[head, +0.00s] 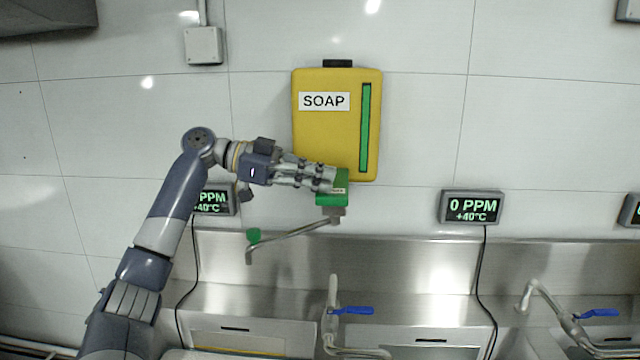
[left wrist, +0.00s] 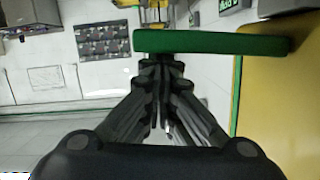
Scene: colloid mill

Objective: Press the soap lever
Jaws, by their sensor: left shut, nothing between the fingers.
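The yellow soap dispenser (head: 318,140) hangs on the tiled wall, with a "SOAP" label and a green vertical strip. In the left wrist view a green bar (left wrist: 210,42) lies right at the fingertips, with the yellow dispenser (left wrist: 285,110) on the right. I cannot tell whether they touch. My right gripper is not in view.
A steel sink with taps (head: 333,300) and blue handles (head: 352,310) runs below. A "0 PPM" display (head: 471,207) is on the wall to the right, and another display (head: 216,201) is partly behind my left arm.

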